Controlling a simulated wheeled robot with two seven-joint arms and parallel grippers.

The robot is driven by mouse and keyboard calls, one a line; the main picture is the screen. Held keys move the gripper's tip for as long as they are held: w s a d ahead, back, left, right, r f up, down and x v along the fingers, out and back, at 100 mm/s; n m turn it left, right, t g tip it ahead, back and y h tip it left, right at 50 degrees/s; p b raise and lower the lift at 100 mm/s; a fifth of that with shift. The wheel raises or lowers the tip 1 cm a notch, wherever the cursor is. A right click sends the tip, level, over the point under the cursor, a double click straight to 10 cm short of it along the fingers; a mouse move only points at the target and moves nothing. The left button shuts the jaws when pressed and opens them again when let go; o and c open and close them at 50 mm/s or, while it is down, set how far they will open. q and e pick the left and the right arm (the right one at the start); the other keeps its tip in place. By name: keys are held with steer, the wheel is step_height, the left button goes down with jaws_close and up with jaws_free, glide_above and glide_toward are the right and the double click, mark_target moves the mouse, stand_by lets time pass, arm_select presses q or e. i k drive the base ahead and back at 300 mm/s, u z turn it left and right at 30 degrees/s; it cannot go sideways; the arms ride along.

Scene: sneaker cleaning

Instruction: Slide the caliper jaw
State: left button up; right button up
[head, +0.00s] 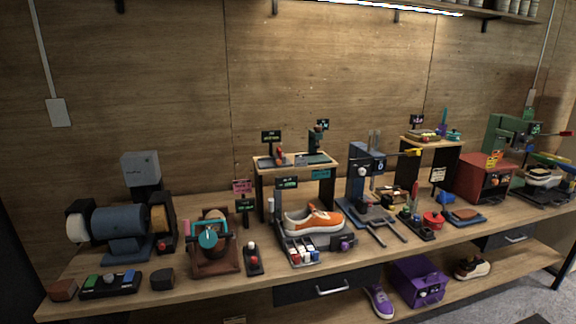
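I cannot clearly make out a caliper or its jaw at this size. An orange and white sneaker (313,219) rests on a dark stand (344,243) near the middle of the bench, with small blocks in front. To its left, a brown device (213,262) carries a turquoise bracket (209,238). To its right stands a blue upright machine (366,178) with two grey prongs (388,236) reaching toward the front edge. I cannot tell whether any of these is the caliper. Neither of my grippers is in view.
The wooden bench (75,276) is crowded along its length. A bench grinder (118,222) stands left, a red box (484,179) and green machine (505,137) right. Two small raised shelves hold tools. Below are a drawer (300,292), a purple box (418,285) and shoes.

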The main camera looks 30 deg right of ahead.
mark_target(276, 157)
steer(key=z, duration=0.35)
steer(key=i, duration=1.05)
steer(key=u, duration=0.45)
